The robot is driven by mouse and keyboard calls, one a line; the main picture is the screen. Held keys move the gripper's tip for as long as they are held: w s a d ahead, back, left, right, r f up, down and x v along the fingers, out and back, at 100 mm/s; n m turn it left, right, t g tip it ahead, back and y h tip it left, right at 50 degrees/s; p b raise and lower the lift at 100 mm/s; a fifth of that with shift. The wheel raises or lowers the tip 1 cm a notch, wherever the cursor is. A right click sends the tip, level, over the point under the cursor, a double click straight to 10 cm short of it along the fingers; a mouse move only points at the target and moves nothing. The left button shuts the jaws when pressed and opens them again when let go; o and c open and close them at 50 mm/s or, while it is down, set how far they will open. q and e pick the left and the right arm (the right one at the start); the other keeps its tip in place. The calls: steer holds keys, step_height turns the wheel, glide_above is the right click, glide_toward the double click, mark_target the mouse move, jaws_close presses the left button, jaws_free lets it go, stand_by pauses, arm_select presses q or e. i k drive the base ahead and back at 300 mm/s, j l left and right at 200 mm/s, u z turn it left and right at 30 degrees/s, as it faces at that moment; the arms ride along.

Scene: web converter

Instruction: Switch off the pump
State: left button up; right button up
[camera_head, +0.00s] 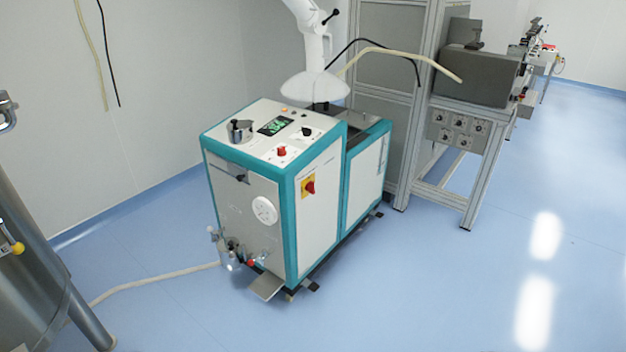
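The pump appears to be the white and teal cabinet (320,220) standing on the floor in the middle of the view. A red rotary switch on a yellow plate (309,187) sits on its right side panel; its position is too small to read. The sloped top carries a lit green display (276,126), a red knob (281,151) and a black knob (306,131). A metal fitting (240,131) stands at its top left. Neither of my grippers is in view.
A white hood on an arm (315,87) hangs over the cabinet's back. A metal frame (460,150) with a grey box stands behind right. A steel vessel (35,270) is at the left, and a hose (150,279) crosses the floor. The floor at front and right is clear.

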mark_target(306, 132)
steer(key=i+l, duration=0.3)
steer(key=i, duration=0.25)
steer(key=i+l, duration=0.25)
steer(key=i, duration=0.25)
steer(key=i+l, duration=0.3)
steer(key=i, duration=0.25)
steer(key=i+l, duration=0.25)
steer(key=i, duration=0.3)
steer(key=i+l+u, duration=0.1)
steer(key=i+l, duration=0.2)
steer(key=i, duration=0.2)
